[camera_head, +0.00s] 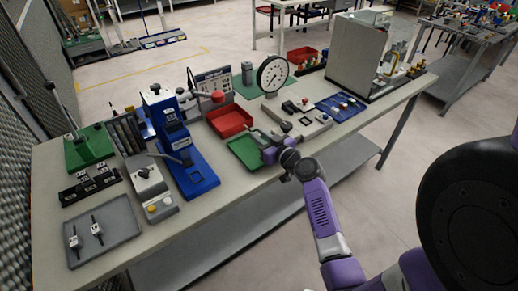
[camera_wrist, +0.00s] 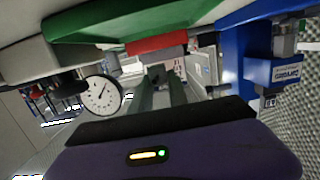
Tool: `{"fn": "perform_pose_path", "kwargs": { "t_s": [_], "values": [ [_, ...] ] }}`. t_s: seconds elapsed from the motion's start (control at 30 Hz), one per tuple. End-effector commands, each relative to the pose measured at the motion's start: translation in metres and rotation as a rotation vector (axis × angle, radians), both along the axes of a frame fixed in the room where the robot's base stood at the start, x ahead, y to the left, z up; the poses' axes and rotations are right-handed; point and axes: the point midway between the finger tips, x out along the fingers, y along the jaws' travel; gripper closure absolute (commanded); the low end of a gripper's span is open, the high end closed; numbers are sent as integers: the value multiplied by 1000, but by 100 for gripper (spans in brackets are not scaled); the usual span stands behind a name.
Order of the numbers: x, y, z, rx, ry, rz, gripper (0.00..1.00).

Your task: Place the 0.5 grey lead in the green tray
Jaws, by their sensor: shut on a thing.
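The green tray (camera_head: 243,153) lies on the bench in front of the red bin; its green edge also spans the top of the wrist view (camera_wrist: 110,22). My gripper (camera_head: 263,138) is at the tray's right side, low over or beside its rim. In the wrist view my gripper (camera_wrist: 158,78) has its fingers close together on a small dark piece, probably the grey lead (camera_wrist: 157,75). The fingers hide most of it, and I cannot read a 0.5 marking. Two small dark pieces with pale tags lie in the grey tray (camera_head: 118,234) at the bench's front left.
A red bin (camera_head: 230,120) stands behind the green tray. A blue stand (camera_head: 190,175) is to its left, a dial gauge (camera_head: 272,74) behind right. A grey box device (camera_head: 300,122) and blue tray (camera_head: 341,107) crowd the right side. Bare bench lies along the front edge.

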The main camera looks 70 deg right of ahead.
Motion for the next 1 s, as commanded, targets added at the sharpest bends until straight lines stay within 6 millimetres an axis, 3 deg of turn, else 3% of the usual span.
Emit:
{"fn": "perform_pose_path", "kwargs": {
  "t_s": [0.47, 0.97, 1.0],
  "values": [
    [0, -1, -53, 1, -1, 0, 100],
    [0, 0, -61, -1, -2, 0, 100],
    [0, 0, -60, -1, -1, 0, 77]
  ]
}}
